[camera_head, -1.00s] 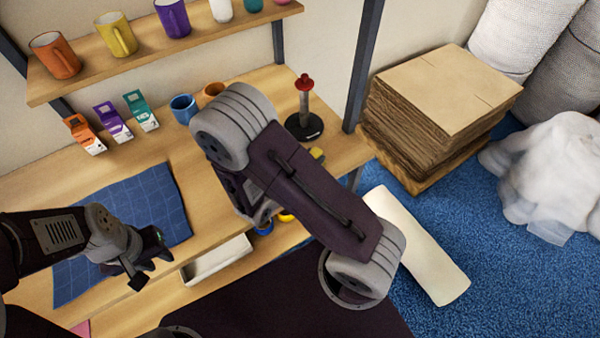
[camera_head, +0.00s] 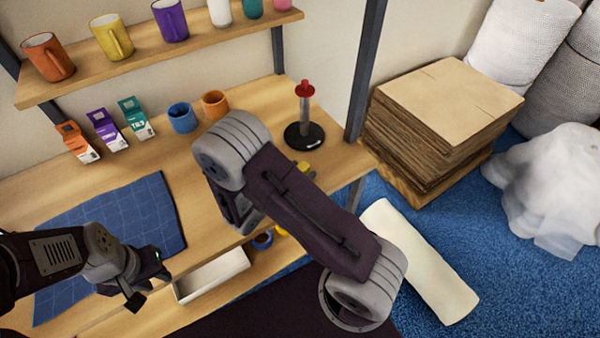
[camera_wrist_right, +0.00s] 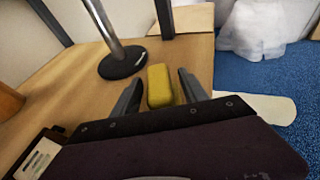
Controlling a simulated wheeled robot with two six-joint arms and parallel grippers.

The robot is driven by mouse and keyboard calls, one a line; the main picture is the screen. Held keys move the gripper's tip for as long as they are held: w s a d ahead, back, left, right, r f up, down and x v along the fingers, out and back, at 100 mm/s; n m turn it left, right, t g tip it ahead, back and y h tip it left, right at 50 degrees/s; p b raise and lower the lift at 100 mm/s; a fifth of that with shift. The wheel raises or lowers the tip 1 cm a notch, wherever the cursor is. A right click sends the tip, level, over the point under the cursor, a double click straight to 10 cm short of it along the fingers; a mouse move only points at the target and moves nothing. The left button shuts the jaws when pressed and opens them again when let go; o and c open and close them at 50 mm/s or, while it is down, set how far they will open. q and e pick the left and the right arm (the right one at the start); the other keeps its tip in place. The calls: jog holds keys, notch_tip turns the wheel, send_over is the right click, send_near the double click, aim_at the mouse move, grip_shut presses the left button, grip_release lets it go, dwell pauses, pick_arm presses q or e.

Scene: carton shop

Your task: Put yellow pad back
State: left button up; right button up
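The yellow pad (camera_wrist_right: 160,87) lies between the two fingers of my right gripper (camera_wrist_right: 162,77), close to the base of a stand. The fingers are apart, with narrow gaps showing beside the pad. In the head view the right gripper is mostly hidden behind my arm, and a bit of the pad (camera_head: 304,169) shows past it. The stand (camera_head: 304,126) has a dark round base, a metal post and a red top. My left gripper (camera_head: 150,285) is open and empty above the blue mat's (camera_head: 130,215) near edge.
Blue and orange cups (camera_head: 181,118) and several small cartons (camera_head: 105,130) stand at the back of the table. Mugs line the shelf (camera_head: 140,65) above. A white tray (camera_head: 213,275) sits below the table front. A cardboard stack (camera_head: 440,100) stands right of the table.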

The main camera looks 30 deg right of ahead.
jog(key=shift+a, duration=0.1)
jog(key=v, duration=1.1)
jog(key=shift+s+a+r, duration=0.2)
jog(key=shift+a, duration=0.1)
jog(key=s+d+f+m+g+y, duration=0.2)
jog(key=s+m+g+y, duration=0.25)
jog(key=m, duration=0.25)
jog(key=s+d+f+m+g+y, duration=0.2)
jog(key=s+m+g+y, duration=0.2)
jog(key=s+m, duration=0.3)
jog(key=w+m+t+y, duration=0.1)
jog(key=m, duration=0.2)
jog(key=w+a+r+m+t+y, duration=0.1)
jog(key=m, duration=0.2)
jog(key=w+r+m+t+y, duration=0.1)
jog(key=w+m+y, duration=0.1)
jog(key=m, duration=0.1)
jog(key=shift+a+r+m, duration=0.1)
jog(key=shift+a+m, duration=0.2)
jog(key=shift+m, duration=0.1)
jog(key=shift+d, duration=0.1)
